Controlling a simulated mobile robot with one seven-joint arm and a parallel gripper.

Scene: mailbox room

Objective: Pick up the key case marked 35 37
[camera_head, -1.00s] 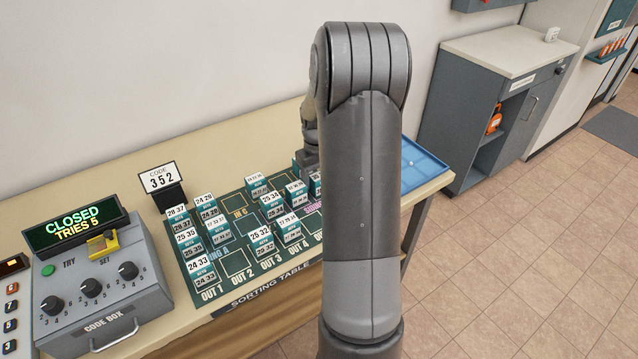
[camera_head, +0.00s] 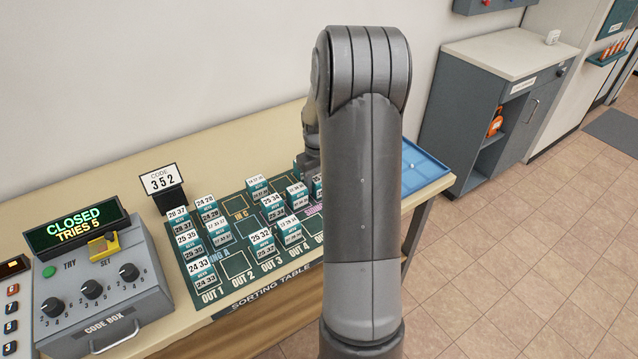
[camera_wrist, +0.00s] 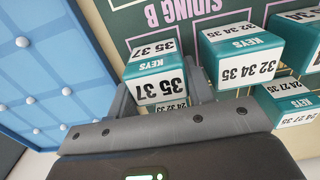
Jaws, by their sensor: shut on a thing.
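The key case marked 35 37 (camera_wrist: 155,78) is a teal block with white number labels. In the wrist view it sits between the fingers of my gripper (camera_wrist: 160,98), which is shut on it; its label reads upside down there. Beneath it in the picture, part of another case (camera_wrist: 170,106) shows. In the head view my gripper (camera_head: 308,163) is at the far right part of the sorting board, mostly hidden behind my own arm. I cannot see the 35 37 case clearly there.
A case marked 32 34 35 (camera_wrist: 238,55) stands close beside the held one. A blue tray (camera_head: 424,172) lies at the table's right end. Several other cases stand on the green board (camera_head: 238,263). The code box (camera_head: 100,300) is at the left, its display reading CLOSED.

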